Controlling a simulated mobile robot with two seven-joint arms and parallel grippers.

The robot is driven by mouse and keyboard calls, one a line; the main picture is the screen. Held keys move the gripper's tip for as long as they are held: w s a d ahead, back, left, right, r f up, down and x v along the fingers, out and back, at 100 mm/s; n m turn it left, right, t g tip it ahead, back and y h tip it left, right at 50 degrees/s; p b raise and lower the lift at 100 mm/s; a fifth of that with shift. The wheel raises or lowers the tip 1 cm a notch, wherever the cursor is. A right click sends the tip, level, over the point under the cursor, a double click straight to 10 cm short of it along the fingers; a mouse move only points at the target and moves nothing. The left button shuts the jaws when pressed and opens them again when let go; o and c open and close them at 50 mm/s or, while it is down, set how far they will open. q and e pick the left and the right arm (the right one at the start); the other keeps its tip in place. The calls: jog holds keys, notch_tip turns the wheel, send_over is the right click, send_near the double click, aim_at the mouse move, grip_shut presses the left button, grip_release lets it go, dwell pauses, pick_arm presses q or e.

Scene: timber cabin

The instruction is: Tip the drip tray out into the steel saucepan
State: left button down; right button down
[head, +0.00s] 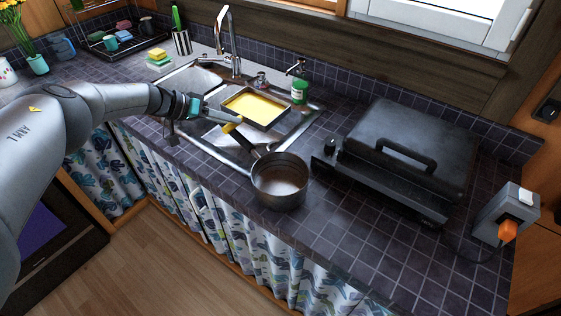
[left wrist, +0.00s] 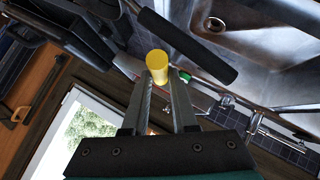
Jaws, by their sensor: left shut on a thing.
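The drip tray (head: 283,123) is a dark rectangular tray with a yellow filling, level at the sink, just right of my left gripper. My left gripper (head: 229,121) is shut on a small yellow cylinder (left wrist: 158,66). I cannot tell whether the cylinder is joined to the tray. The tray is not clear in the left wrist view. The steel saucepan (head: 279,190) stands upright on the counter in front of the sink. Its dark handle (head: 245,143) points back left to just below my fingertips; a dark handle also crosses beyond them in the left wrist view (left wrist: 190,45). My right gripper is not in view.
A black grill (head: 412,150) stands right of the saucepan. The tap (head: 222,35) and a green soap bottle (head: 299,88) stand behind the sink. Sponges (head: 159,57) and a dish rack (head: 115,35) are at the back left. Bare tiles lie in front of the grill.

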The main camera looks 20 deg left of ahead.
pick_arm(q)
jog(key=s+d+m+t+p, duration=0.1)
jog(key=p, duration=0.2)
jog(key=s+d+y+p, duration=0.1)
jog(key=p, duration=0.3)
jog(key=shift+s+r+m+t, duration=0.25)
jog(key=shift+r+m+t, duration=0.1)
jog(key=shift+m+t, duration=0.05)
jog(key=shift+s+d+r+y+p, duration=0.2)
jog(key=shift+s+y+p, duration=0.1)
jog(key=shift+p, duration=0.35)
jog(key=shift+s+d+r+m+t+p, duration=0.15)
jog(key=shift+s+d+m+t+p, duration=0.15)
jog(key=shift+s+t+p, duration=0.1)
jog(key=shift+s+d+r+m+t+y+p, duration=0.4)
jog(key=shift+s+d+m+t+y, duration=0.1)
jog(key=shift+s+d, duration=0.2)
dwell(0.6)
jog(key=shift+s+d, duration=0.15)
jog(key=shift+d, duration=0.05)
jog(key=shift+s+d+r+t, duration=0.1)
jog(key=shift+s+t, duration=0.1)
jog(key=shift+t, duration=0.1)
jog(key=shift+s+d+r+m+t+y, duration=0.3)
jog(key=shift+s+d+r+m+t, duration=0.15)
jog(key=shift+m, duration=0.25)
dwell(0.8)
